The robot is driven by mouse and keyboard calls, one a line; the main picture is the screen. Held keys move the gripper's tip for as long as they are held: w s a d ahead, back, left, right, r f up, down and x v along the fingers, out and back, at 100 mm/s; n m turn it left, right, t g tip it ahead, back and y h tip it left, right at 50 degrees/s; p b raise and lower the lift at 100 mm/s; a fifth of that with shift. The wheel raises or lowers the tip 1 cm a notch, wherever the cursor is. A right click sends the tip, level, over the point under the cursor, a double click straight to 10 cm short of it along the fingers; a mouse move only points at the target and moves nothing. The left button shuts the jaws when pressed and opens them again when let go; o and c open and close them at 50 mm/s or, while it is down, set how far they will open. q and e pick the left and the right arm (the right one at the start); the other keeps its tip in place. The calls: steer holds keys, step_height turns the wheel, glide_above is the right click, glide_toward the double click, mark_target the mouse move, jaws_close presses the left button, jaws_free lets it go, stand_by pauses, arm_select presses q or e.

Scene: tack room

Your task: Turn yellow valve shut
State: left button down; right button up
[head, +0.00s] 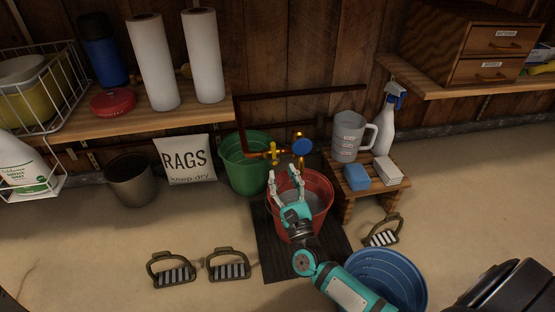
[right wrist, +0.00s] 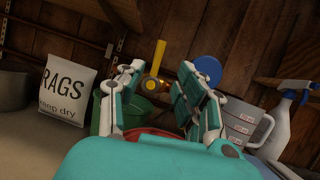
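The yellow valve (head: 274,153) sits on the copper pipe above the green and red buckets. In the right wrist view its yellow lever (right wrist: 160,53) stands nearly upright beside a round brass fitting. A round blue valve handle (head: 302,146) is just right of it, and it also shows in the right wrist view (right wrist: 208,68). My right gripper (head: 285,174) is open and empty, with its fingers pointing up toward the pipe, over the red bucket. In the right wrist view the lever shows between the fingertips (right wrist: 160,72), beyond them and apparently untouched. My left gripper is not in view.
The red bucket (head: 323,190) stands on a dark mat (head: 275,262); the green bucket (head: 236,172) is behind left. A wooden stool (head: 383,179) with a grey jug (head: 347,135) stands right. A blue bucket (head: 405,275) is in front. Stirrups lie on the floor.

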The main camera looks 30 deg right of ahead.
steer(key=v, duration=0.3)
steer(key=shift+s+f, duration=0.1)
steer(key=shift+s, duration=0.25)
